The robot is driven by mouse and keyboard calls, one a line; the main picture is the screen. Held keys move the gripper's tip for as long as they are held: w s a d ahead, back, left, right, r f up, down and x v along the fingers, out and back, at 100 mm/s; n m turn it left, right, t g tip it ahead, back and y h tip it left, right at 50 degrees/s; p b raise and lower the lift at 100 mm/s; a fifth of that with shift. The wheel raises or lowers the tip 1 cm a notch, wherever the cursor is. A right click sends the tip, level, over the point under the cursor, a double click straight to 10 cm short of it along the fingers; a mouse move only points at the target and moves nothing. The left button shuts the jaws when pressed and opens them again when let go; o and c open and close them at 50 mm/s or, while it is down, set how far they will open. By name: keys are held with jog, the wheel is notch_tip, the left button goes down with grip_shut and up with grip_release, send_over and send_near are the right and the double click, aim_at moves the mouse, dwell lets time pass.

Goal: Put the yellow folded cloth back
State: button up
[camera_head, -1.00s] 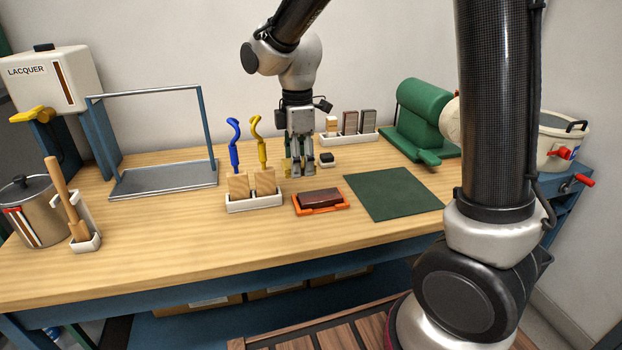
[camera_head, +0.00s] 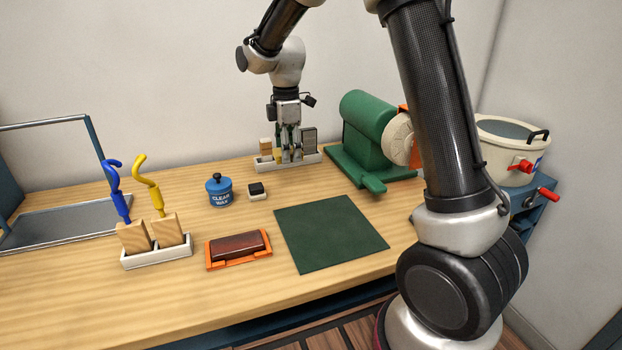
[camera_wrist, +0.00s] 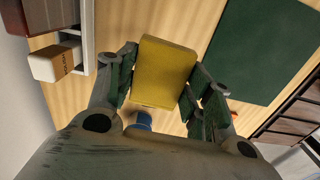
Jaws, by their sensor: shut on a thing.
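The yellow folded cloth (camera_wrist: 166,72) is a thick yellow block shape in the wrist view, held between my fingers. My gripper (camera_wrist: 162,85) is shut on it from both sides. In the head view my gripper (camera_head: 288,155) points down at the back of the bench, in front of or over the white tray (camera_head: 262,166). Little of the cloth shows there between the fingers. In the wrist view the tray (camera_wrist: 88,40) lies to the left of the cloth, apart from it in the picture. The height of the cloth above the bench is unclear.
A green machine (camera_head: 368,125) stands close on the right. A blue wax can (camera_head: 219,190) and a small black-topped block (camera_head: 257,191) stand in front. A green mat (camera_head: 330,234) lies clear.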

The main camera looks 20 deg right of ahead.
send_over(292, 187)
jog(key=shift+n, duration=0.3)
notch_tip(292, 187, down, 5)
jog(key=shift+s+d+f, duration=0.1)
jog(key=shift+f, duration=2.2)
jog(key=shift+f, duration=0.2)
jog(key=o, duration=1)
